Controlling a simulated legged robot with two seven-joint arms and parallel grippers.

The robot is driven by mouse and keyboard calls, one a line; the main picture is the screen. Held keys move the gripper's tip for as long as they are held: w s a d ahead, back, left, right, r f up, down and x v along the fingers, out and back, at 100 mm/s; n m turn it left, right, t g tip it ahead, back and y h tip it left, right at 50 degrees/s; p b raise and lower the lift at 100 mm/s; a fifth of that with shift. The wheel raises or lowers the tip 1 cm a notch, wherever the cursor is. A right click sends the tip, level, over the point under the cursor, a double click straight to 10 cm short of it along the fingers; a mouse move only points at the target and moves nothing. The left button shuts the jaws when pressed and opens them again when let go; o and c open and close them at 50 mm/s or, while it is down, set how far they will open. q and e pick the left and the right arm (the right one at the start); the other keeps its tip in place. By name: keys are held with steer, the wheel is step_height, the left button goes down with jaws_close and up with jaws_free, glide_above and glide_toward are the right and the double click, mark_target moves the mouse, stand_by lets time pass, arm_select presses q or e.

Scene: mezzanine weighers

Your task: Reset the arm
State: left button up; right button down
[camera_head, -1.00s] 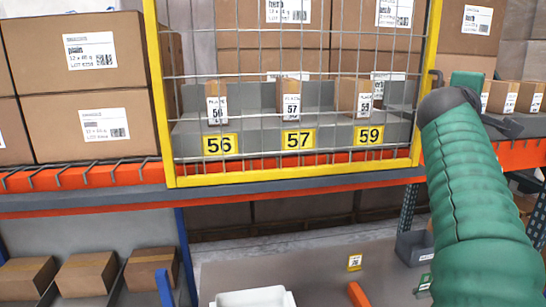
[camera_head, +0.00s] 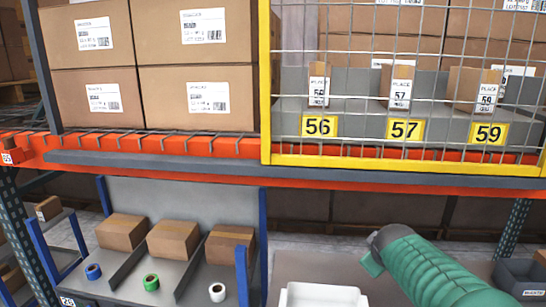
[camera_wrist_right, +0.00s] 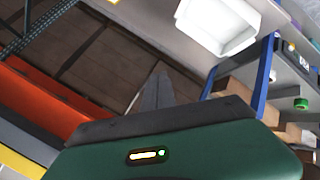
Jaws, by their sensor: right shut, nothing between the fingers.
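My right arm (camera_head: 420,265), in a green sleeve, comes in from the bottom right of the head view and bends at a dark joint. Its fingers are hidden there. In the right wrist view my right gripper (camera_wrist_right: 153,92) shows as grey fingers, shut and empty, beyond my green hand housing. It touches nothing that I can see. My left arm and gripper are not in view.
A yellow-framed mesh gate (camera_head: 265,90) stands before places 56, 57 and 59 on the upper shelf. An orange beam (camera_head: 200,147) runs below. A white bin (camera_head: 322,296) is beside my arm. Boxes (camera_head: 173,240) and tape rolls (camera_head: 151,282) lie at lower left.

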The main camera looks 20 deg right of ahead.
steer(key=s+a+f+g+y+b, duration=0.2)
steer(key=s+a+f+y, duration=0.15)
steer(key=a+f, duration=1.45)
steer(key=s+a+f+m+g+y+b, duration=0.1)
steer(key=s+a+f+m+g+y, duration=0.1)
steer(key=s+a+f, duration=0.8)
steer(key=shift+a+f+y, duration=0.15)
steer(key=shift+a+y, duration=0.3)
steer(key=shift+w+a, duration=0.1)
steer(key=shift+a, duration=0.1)
